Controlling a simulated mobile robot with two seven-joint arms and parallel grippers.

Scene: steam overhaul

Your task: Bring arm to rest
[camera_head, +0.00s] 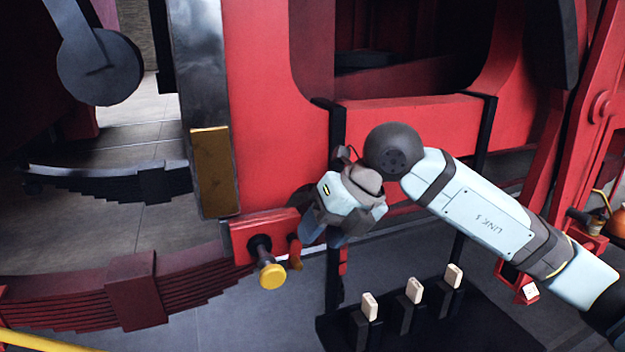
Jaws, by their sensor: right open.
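My right arm comes in from the lower right and reaches to the middle of the view. Its forearm link is pale blue and grey with a dark round joint. My right gripper (318,236) hangs at the end of the wrist, pointing down and a little left, in front of the red frame (262,110). Its fingers are small and partly hidden by the wrist. They are open, and I see nothing held between them. My left gripper is not in view.
A yellow-tipped peg (272,276) sticks out of a red block just left of my right gripper. Below stand three pale-topped blocks (414,290) on a dark base (470,325). Leaf springs (150,290) lie at left. Grey floor shows between.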

